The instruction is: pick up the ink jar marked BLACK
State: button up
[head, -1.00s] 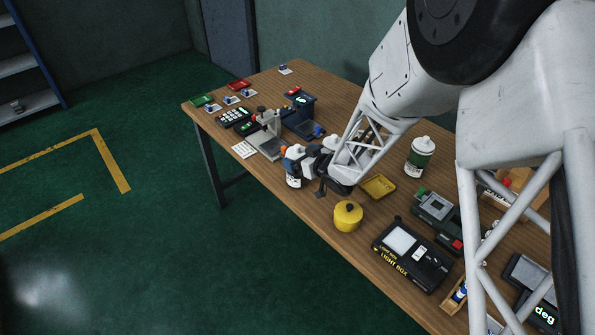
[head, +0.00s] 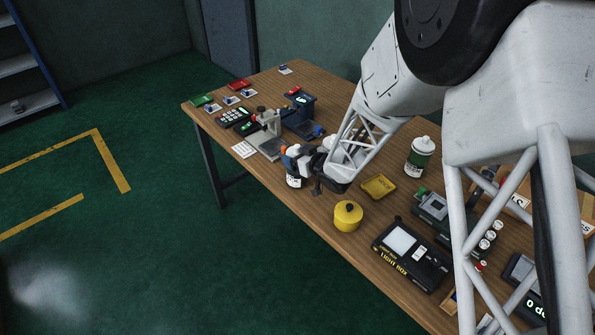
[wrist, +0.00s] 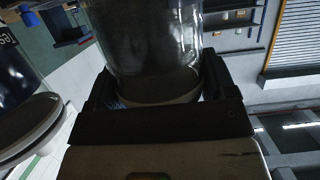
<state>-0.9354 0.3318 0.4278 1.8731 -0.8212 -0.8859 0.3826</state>
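My gripper (head: 307,168) is low over the table, at the right side of a small jar (head: 293,181) with a white label and an orange-topped part above it. The label is too small to read. In the wrist view, a clear glass jar with dark contents (wrist: 155,45) stands between my gripper's fingers (wrist: 160,88). Narrow gaps show beside its base, so the fingers look open and not closed on it. A second dark jar (wrist: 18,75) with a pale lid or base is at the left, its lettering cut off. I cannot read BLACK anywhere.
A grey stand-like device (head: 268,135) is just behind left. A light box (head: 410,253) lies nearer. Table edge is close in front of the gripper.

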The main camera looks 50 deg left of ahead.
aim_at(298, 145)
jog(key=c, duration=0.9)
jog(key=shift+c, duration=0.3)
jog(key=shift+r, duration=0.2)
jog(key=shift+r, duration=1.55)
jog(key=s+d+r, duration=0.1)
jog(key=s+d, duration=0.7)
jog(key=d, duration=0.5)
jog(key=shift+d+r, duration=0.3)
jog(key=shift+d, duration=0.1)
jog(key=shift+s, duration=0.1)
